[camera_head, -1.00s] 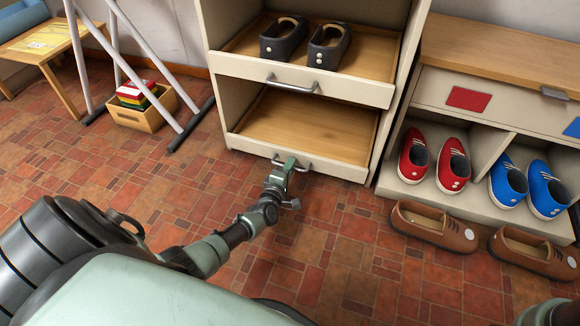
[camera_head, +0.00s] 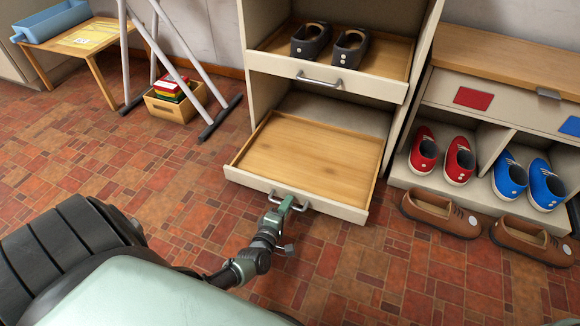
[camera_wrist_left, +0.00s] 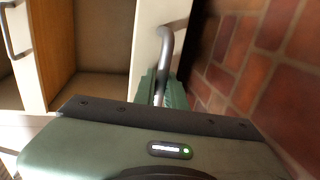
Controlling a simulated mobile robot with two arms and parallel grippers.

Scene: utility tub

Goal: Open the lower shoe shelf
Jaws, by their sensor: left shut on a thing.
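The lower shoe shelf (camera_head: 310,155) is an empty wooden pull-out tray with a cream front, standing out from the cabinet in the head view. My left gripper (camera_head: 284,204) is shut on its metal handle (camera_head: 303,206) at the front. In the left wrist view the gripper fingers (camera_wrist_left: 160,90) close around the grey curved handle (camera_wrist_left: 166,50). The upper shelf (camera_head: 380,87) sits above, further back, and holds a pair of dark shoes (camera_head: 330,45). My right gripper is not in view.
A shoe bench (camera_head: 510,85) on the right holds red shoes (camera_head: 442,155) and blue shoes (camera_head: 527,180). Brown shoes (camera_head: 440,213) lie on the floor before it. A wooden box (camera_head: 177,105) and metal legs stand at left. The tiled floor before the shelf is clear.

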